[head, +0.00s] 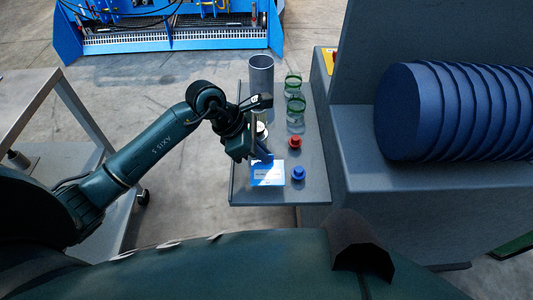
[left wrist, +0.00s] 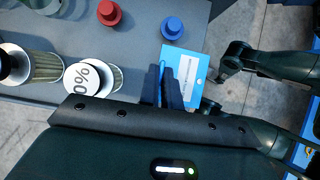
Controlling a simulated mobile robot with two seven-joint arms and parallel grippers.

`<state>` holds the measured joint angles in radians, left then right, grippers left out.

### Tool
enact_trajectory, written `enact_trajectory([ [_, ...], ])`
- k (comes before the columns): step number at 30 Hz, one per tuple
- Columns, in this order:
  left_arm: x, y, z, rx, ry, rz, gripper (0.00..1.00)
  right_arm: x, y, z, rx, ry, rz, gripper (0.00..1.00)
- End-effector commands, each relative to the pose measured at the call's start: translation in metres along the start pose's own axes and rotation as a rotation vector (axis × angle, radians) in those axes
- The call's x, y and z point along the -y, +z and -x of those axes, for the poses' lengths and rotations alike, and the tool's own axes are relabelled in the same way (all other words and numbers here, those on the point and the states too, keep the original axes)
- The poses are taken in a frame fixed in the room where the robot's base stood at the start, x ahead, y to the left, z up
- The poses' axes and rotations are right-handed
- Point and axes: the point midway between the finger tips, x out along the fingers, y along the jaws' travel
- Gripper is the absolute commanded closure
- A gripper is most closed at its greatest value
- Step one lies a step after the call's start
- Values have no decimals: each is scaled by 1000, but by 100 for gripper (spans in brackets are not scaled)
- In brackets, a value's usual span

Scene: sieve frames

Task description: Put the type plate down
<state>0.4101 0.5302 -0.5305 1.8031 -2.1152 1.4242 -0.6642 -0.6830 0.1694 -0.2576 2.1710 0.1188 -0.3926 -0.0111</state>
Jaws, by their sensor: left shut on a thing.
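The type plate (head: 268,174) is a small blue card with a white label. It is at the near end of the narrow grey shelf, left of the blue knob (head: 298,173). My left gripper (head: 261,156) is shut on the plate's far edge. In the left wrist view the plate (left wrist: 187,72) extends out beyond the fingertips (left wrist: 166,92), its label facing up. I cannot tell whether it touches the shelf or hangs just above. The fingers hide part of its edge.
A round weight-like piece marked 0% (left wrist: 80,78) stands close to my gripper. A ribbed blue drum (head: 440,112) is at right.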

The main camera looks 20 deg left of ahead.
Motion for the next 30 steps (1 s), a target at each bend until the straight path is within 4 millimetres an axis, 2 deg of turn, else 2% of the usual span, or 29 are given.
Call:
enact_trajectory([
  [13, 0, -26, -43, 2, -2, 1, 100, 0, 2, 0, 1, -1, -1, 100],
  [24, 0, -30, -48, 1, 0, -4, 100, -1, 5, -2, 0, -1, -4, 100],
  [25, 0, -29, -47, 0, -1, -4, 92, -1, 3, -2, 0, -1, -4, 100],
  [30, 0, -29, -47, 0, -1, -4, 78, -1, 2, -2, -1, 0, -4, 100],
])
